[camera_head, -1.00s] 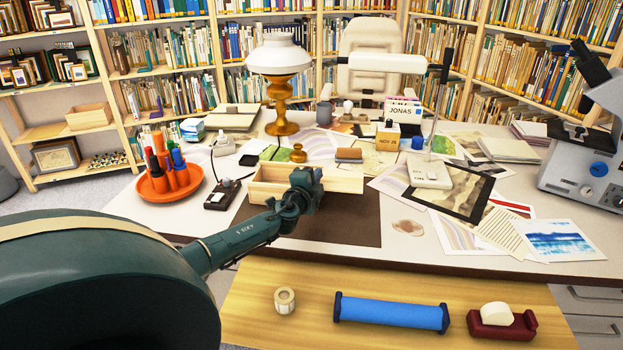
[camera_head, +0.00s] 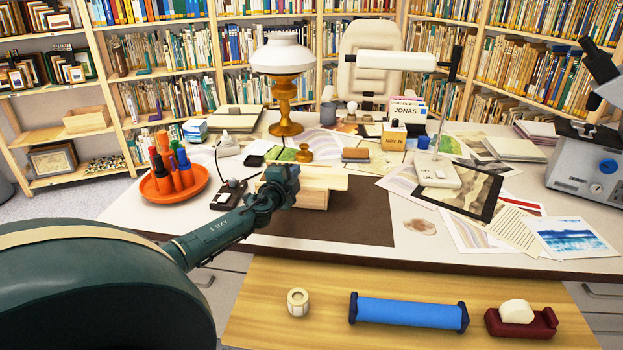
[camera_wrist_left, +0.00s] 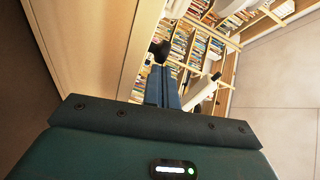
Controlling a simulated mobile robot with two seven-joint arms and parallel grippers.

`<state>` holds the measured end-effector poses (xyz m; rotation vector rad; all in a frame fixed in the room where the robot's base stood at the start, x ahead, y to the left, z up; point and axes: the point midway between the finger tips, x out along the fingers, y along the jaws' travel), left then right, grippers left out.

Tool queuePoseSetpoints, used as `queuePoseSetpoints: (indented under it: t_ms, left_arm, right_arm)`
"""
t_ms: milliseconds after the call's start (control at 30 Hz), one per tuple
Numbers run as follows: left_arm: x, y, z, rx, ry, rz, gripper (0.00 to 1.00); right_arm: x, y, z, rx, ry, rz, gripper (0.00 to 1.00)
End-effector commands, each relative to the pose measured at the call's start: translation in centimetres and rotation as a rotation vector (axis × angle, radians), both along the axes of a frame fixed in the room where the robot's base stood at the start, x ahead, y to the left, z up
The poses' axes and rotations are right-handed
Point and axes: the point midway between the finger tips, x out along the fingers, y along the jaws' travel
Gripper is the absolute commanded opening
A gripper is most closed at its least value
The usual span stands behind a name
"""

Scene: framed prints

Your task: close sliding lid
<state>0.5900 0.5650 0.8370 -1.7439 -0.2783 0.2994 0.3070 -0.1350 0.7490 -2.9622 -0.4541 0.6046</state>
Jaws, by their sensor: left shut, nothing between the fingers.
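A pale wooden box (camera_head: 314,199) sits on the brown desk mat (camera_head: 358,220). Its flat wooden lid (camera_head: 324,178) lies across the top and overhangs the box on the right. My left gripper (camera_head: 286,180) is shut with nothing held, at the left part of the lid, and hides much of the box's left side. I cannot tell whether it touches the lid. In the left wrist view the closed blue-grey fingers (camera_wrist_left: 161,86) are beside a pale wooden surface (camera_wrist_left: 95,45). My right gripper is not in view.
An orange pen holder (camera_head: 174,182) and a dark switch box (camera_head: 228,196) stand left of the box. A brass lamp (camera_head: 285,115) and brass weight (camera_head: 304,153) are behind. Papers and a framed print lie right. The mat's front right is clear.

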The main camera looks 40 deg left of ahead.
Motion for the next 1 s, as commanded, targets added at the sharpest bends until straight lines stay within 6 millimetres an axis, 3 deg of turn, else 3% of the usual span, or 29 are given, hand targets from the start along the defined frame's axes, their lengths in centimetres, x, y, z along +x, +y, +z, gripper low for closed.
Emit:
queuePoseSetpoints:
  t_ms: [133,300,1000]
  left_arm:
    - [-1.7,2.5,-0.6,0.001,0.002,0.003,0.00]
    - [-2.7,4.0,-0.1,0.000,-0.001,-0.001,0.00]
    - [-2.4,3.8,0.6,0.000,-0.002,-0.001,0.00]
  right_arm:
    - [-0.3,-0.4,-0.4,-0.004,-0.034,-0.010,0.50]
    - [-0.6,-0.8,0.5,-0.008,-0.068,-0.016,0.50]
    - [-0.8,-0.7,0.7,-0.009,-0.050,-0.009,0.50]
